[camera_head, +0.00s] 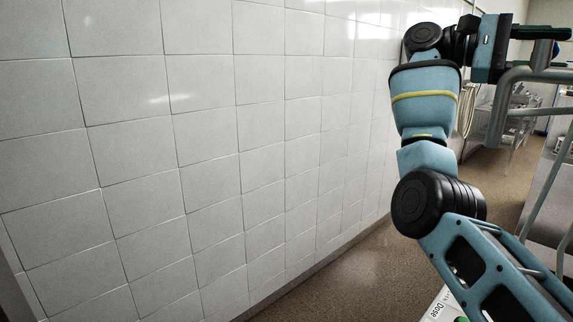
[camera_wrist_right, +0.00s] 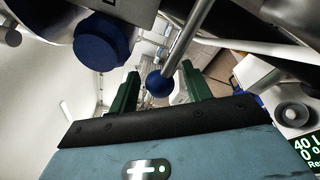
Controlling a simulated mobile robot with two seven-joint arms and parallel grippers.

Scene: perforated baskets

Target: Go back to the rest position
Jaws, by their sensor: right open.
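My right gripper (camera_head: 545,53) is at the top right of the head view, at the end of my raised blue and black arm, with its fingers pointing right. In the right wrist view my right gripper (camera_wrist_right: 160,88) shows two dark green fingers spread apart. Nothing is clamped between them. A grey rod with a blue ball end (camera_wrist_right: 159,84) shows in line with the gap; I cannot tell if it is between the fingers or beyond them. My left gripper is in neither view.
A white tiled wall (camera_head: 200,130) fills the left and middle of the head view. Grey bent tubing (camera_head: 500,105) stands close below my right gripper. Brown floor (camera_head: 345,262) is clear along the wall. A round dark blue part (camera_wrist_right: 100,42) is near in the wrist view.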

